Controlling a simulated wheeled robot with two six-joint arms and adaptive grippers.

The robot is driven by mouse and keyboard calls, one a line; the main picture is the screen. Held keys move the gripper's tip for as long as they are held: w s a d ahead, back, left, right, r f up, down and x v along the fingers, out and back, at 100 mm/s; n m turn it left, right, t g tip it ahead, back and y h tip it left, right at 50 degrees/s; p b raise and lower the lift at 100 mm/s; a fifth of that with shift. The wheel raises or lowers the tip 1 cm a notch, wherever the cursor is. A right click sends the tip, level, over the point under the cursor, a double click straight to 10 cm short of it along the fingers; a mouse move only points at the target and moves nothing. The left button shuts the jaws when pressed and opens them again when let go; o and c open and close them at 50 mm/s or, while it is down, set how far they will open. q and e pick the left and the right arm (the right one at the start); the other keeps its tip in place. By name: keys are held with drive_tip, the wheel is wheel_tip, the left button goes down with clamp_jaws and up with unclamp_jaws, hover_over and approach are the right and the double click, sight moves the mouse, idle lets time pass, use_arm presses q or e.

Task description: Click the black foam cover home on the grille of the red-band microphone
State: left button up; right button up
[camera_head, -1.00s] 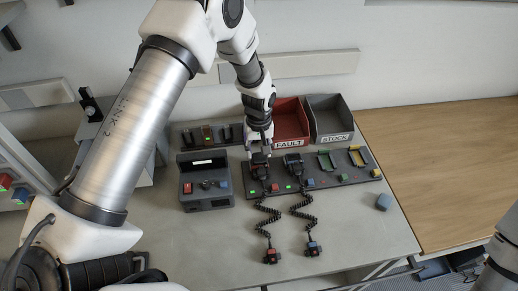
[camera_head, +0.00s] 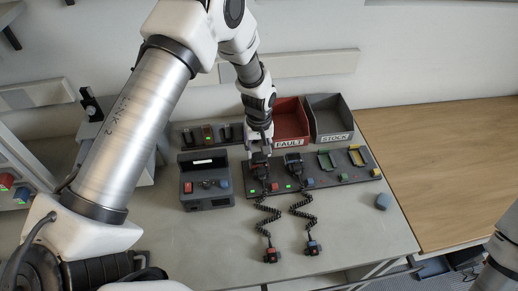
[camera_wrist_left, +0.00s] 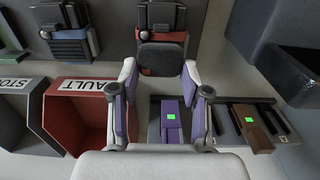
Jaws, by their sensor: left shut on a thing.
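My left gripper (camera_head: 260,150) reaches down over the red-band microphone (camera_head: 260,171), which sits at the left end of the long dark rack with its coiled cord hanging forward. In the left wrist view the fingers (camera_wrist_left: 159,68) are shut on the black foam cover (camera_wrist_left: 160,56). The cover lies against the end of the microphone, whose red band (camera_wrist_left: 161,36) shows just behind it. I cannot tell whether the cover is fully seated. The arm and gripper hide most of the cover in the head view. My right gripper is out of view.
A blue-band microphone (camera_head: 294,169) sits close to the right on the rack (camera_head: 340,180). The red FAULT bin (camera_head: 291,122) and grey STOCK bin (camera_head: 331,120) stand behind. A grey unit (camera_head: 207,187) stands left.

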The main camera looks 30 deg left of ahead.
use_arm(q)
drive_tip(key=shift+f+b, duration=0.4)
drive_tip(key=shift+f, duration=0.4)
idle(0.4)
drive_tip(key=o, duration=0.8)
drive_tip(key=shift+r, duration=0.1)
wheel_tip(320, 180, up, 12)
drive_tip(key=shift+f, duration=0.1)
